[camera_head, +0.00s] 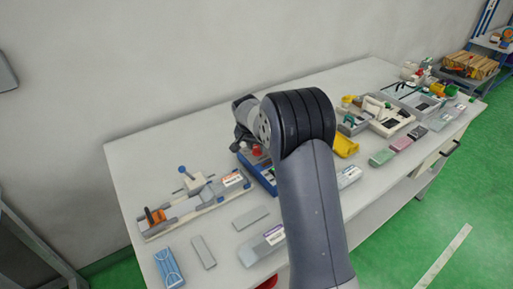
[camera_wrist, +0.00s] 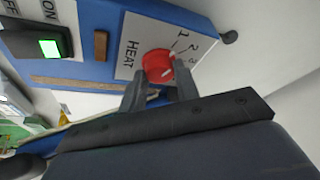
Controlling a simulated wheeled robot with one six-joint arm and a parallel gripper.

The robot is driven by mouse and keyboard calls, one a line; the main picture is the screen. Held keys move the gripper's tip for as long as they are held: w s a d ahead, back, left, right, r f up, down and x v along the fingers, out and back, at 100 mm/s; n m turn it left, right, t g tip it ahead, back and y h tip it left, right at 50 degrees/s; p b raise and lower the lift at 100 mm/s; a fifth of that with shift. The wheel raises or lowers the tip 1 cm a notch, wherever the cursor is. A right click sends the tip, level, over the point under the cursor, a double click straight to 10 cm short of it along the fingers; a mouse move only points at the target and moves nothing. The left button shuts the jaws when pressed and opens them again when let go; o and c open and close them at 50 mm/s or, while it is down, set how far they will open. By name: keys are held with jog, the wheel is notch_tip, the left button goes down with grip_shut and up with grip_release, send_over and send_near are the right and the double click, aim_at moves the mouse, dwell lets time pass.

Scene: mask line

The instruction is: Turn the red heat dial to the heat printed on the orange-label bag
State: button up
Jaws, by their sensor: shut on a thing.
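The red heat dial (camera_wrist: 157,66) sits on a white plate marked HEAT on a blue box in the wrist view. Numbers 1, 2 and 3 are printed beside it. A white mark on the dial faces the numbers, but I cannot tell exactly which one. My gripper (camera_wrist: 160,82) has its two grey fingers at the dial's near sides and is shut on it. My arm hides much of the blue box (camera_head: 265,180) there.
A green-lit ON/OFF switch (camera_wrist: 48,47) is on the same blue face. A purple-label bag (camera_head: 274,236), grey blocks and a blue mask (camera_head: 169,268) lie on the white table (camera_head: 130,175). Trays and a yellow bin (camera_head: 346,146) stand to the right of my arm.

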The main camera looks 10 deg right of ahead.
jog(key=m, duration=0.1)
jog(key=m+h+b, duration=0.1)
jog(key=shift+w+a+f+m, duration=0.1)
jog(key=shift+w+m, duration=0.05)
jog(key=shift+m, duration=0.15)
jog(key=m+g, duration=0.1)
jog(key=m, duration=0.1)
jog(key=shift+w+m+h+b, duration=0.1)
jog(key=shift+m+h+b, duration=0.2)
jog(key=shift+h, duration=0.1)
jog(key=m+g, duration=0.1)
jog(key=m, duration=0.1)
jog(key=m+g+p, duration=0.1)
jog(key=m, duration=0.1)
jog(key=shift+w+a+m+h, duration=0.1)
jog(key=shift+w+m+h, duration=0.05)
jog(key=shift+m+h, duration=0.2)
jog(key=shift+m, duration=0.25)
jog(key=o, duration=1)
jog(key=v, duration=1.1)
jog(key=shift+w, duration=0.1)
